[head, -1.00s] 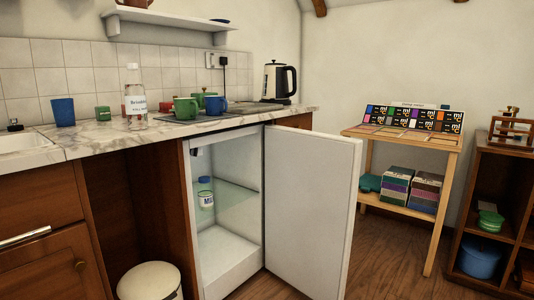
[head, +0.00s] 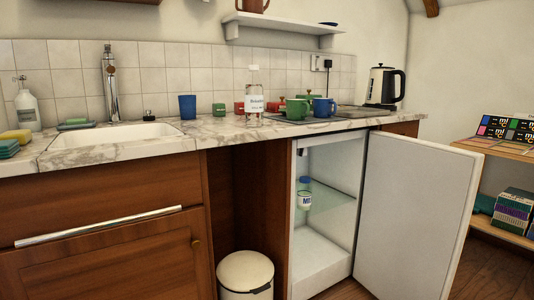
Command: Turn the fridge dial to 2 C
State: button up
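The small white fridge (head: 321,262) stands under the counter, right of centre in the head view. Its white door (head: 418,215) is swung open to the right. Inside, a jar with a blue lid (head: 305,193) stands on the glass shelf (head: 332,202). A small dark fitting (head: 302,152) shows at the upper left inside the fridge; I cannot tell whether it is the dial, and no markings are readable. My gripper is not in view.
The marble counter (head: 218,133) holds a sink (head: 115,135), mugs, a bottle (head: 254,98) and a kettle (head: 383,85). A white bin (head: 245,273) stands on the floor just left of the fridge.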

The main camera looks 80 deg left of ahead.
aim_at(299, 151)
jog(key=u, duration=1.05)
jog(key=i, duration=1.15)
jog(key=u, duration=0.95)
